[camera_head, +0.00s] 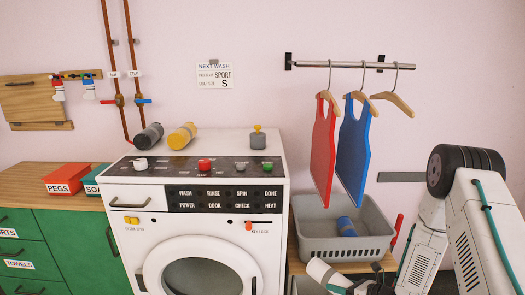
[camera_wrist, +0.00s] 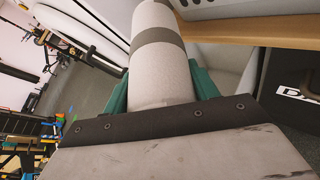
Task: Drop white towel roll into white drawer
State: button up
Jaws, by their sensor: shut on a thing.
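A white towel roll (camera_wrist: 160,75) with a grey band sits between the green fingers of my gripper (camera_wrist: 160,92) in the wrist view. My gripper is shut on it. In the head view the towel roll (camera_head: 322,272) is tilted, low in front of the grey basket, and my gripper (camera_head: 345,286) is partly cut off at the bottom edge. A white drawer front (camera_head: 135,190) with a brown handle appears at the upper left of the washing machine's face, left of my gripper. It looks shut, and its inside is hidden.
Bottles and a yellow roll (camera_head: 182,137) stand or lie on the washer. Red and blue garments hang above the basket.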

jog(key=shift+f, duration=0.35)
jog(key=o, duration=1.2)
jog(key=shift+c, duration=0.2)
jog(key=v, duration=0.8)
